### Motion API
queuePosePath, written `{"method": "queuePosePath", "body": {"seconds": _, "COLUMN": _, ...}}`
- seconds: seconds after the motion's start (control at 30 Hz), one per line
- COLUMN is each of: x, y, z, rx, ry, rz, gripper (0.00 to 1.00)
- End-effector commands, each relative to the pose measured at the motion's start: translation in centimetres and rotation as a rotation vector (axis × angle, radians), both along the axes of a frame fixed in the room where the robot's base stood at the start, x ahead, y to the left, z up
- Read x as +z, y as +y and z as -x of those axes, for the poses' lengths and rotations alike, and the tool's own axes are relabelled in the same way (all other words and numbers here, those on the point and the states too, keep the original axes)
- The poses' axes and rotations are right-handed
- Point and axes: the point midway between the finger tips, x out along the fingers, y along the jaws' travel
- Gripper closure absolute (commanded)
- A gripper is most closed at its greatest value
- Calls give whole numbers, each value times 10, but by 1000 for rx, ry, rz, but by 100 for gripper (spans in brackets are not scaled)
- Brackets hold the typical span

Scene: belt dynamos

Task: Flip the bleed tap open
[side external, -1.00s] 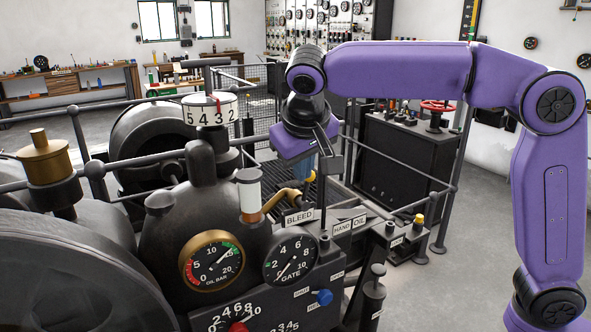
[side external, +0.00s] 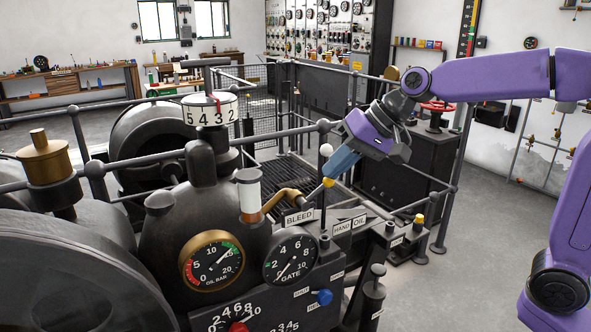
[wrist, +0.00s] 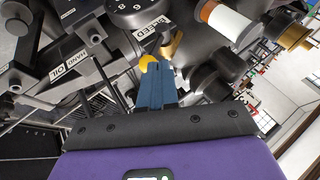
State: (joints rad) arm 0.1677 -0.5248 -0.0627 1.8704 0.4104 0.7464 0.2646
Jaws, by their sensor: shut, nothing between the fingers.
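The bleed tap is a curved brass pipe (side external: 282,199) behind the BLEED plate (side external: 299,216) in the side view. Its brass also shows in the wrist view (wrist: 170,48), just ahead of the fingertips. My gripper (side external: 331,178) is shut and empty, its blue fingers slanting down and left toward the tap from the right. In the side view the fingertips appear a little right of the brass pipe's end.
A thin lever with a pale ball (side external: 326,150) stands beside my fingers, near the HAND OIL plates (side external: 348,223). The OIL BAR gauge (side external: 211,262) and GATE gauge (side external: 290,256) are in front. A dark railing (side external: 240,140) runs behind. Open floor lies at right.

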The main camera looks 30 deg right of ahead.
Motion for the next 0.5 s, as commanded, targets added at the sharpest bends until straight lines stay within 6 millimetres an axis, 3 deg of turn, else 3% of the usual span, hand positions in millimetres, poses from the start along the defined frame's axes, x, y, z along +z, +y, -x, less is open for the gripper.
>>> {"method": "queuePosePath", "body": {"seconds": 0.5, "x": -32, "y": -29, "z": 1, "rx": 1, "ry": 4, "rz": -6, "gripper": 100}}
